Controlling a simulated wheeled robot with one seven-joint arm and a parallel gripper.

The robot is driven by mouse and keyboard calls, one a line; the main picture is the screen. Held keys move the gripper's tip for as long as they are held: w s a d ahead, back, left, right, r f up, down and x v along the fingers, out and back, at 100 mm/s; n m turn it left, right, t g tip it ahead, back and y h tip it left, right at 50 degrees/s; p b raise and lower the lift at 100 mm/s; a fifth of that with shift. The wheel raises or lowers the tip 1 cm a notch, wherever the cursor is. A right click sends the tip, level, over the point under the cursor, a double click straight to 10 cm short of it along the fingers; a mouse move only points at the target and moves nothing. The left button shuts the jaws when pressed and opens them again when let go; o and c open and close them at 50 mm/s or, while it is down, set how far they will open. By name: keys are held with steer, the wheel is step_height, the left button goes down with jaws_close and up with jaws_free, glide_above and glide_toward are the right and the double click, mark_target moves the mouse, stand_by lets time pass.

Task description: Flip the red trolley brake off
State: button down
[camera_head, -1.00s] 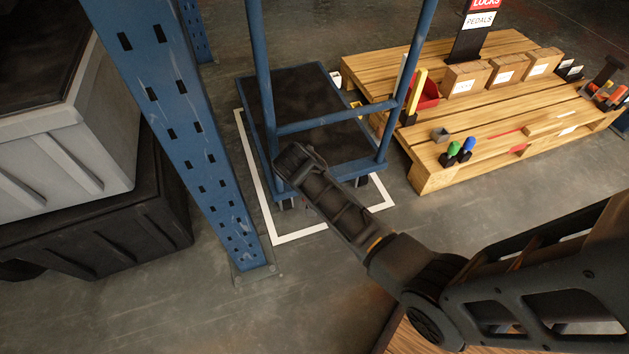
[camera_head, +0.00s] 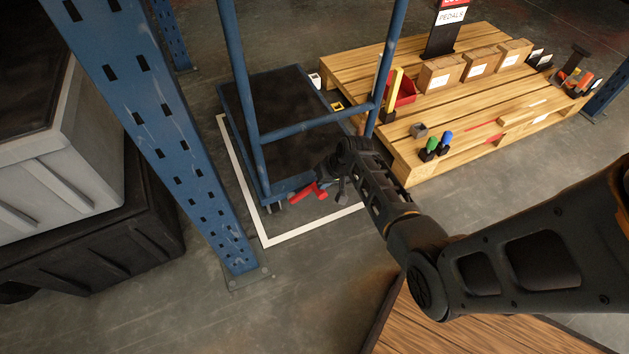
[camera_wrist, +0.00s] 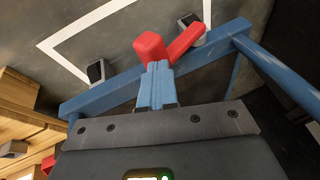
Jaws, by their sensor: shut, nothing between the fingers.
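The blue trolley (camera_head: 250,105) with a dark deck stands on the floor inside a white outline. Its red brake (camera_head: 308,191) sticks out low at the near edge of the frame. In the wrist view the red brake (camera_wrist: 187,41) shows as a block and a slanted bar, just past the fingertips. My gripper (camera_head: 342,192) is close to the right of the brake in the head view. In the wrist view my gripper (camera_wrist: 157,68) has its blue fingers shut together, empty. The fingertips overlap the red block in the picture; I cannot tell whether they touch it.
A blue rack post (camera_head: 165,130) and stacked bins (camera_head: 75,150) stand at the left. A wooden pallet (camera_head: 440,150) with boxes and tools lies at the right. Trolley casters (camera_wrist: 96,72) show in the wrist view. The floor in front of the trolley is clear.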

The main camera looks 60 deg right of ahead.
step_height(320, 180, down, 5)
steer(key=s+d+t+y+b, duration=0.1)
steer(key=s+d+y+b, duration=0.1)
steer(key=b, duration=0.2)
steer(key=shift+d, duration=0.35)
steer(key=shift+f, duration=0.2)
steer(key=shift+a, duration=0.1)
steer(key=d+p+v, duration=0.1)
steer(key=p+v, duration=0.6)
steer(key=v, duration=0.6)
steer(key=shift+d+r+p, duration=0.15)
steer(key=shift+r+p, duration=0.05)
steer(key=shift+p, duration=0.15)
steer(key=shift+w, duration=0.1)
